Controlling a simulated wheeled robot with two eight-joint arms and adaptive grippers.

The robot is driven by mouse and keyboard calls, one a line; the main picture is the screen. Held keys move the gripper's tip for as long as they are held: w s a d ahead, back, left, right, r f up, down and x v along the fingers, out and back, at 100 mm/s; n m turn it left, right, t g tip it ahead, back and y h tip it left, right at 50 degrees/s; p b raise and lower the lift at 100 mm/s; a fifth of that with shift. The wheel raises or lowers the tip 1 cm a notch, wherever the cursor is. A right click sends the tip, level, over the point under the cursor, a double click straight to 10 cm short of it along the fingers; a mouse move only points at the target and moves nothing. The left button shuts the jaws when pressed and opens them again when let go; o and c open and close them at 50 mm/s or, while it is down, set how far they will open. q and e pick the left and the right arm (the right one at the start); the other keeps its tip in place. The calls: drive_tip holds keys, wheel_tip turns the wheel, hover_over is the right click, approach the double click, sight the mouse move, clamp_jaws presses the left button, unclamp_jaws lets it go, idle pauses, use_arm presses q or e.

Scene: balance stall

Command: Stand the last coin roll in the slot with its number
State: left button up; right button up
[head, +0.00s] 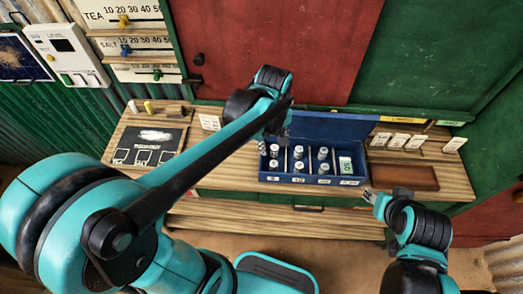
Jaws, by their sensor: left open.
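A blue box (312,122) with an open top stands on the wooden counter. Several grey coin rolls (297,167) stand upright in its slots, in pairs. Small number labels (298,180) run along its front edge, too small to read surely. The right-hand slot holds a pale green and white item (346,165). My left gripper (282,132) is open at the box's back left, over or beside the left slot; my arm partly hides this spot. I cannot tell whether a roll is between its fingers. My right gripper (370,196) is just right of the box's front corner, its jaws unclear.
A brown wooden tray (404,177) lies right of the box, with white cards (398,141) behind it. A dark board (150,143) lies on the counter's left. A white and a yellow cylinder (149,107) stand behind it. Red and green panels rise behind the counter.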

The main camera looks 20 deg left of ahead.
use_arm(q)
drive_tip(key=s+a+r+m+t, duration=0.3)
drive_tip(key=s+m+t, duration=0.3)
drive_tip(key=s+m, duration=0.2)
drive_tip(key=shift+s+a+m, duration=0.3)
drive_tip(key=shift+a+m, duration=0.35)
drive_tip(key=shift+m, duration=0.15)
wheel_tip(320, 180, down, 4)
drive_tip(key=b, duration=0.3)
drive_tip(key=shift+r+b, duration=0.1)
drive_tip(key=shift+b, duration=0.3)
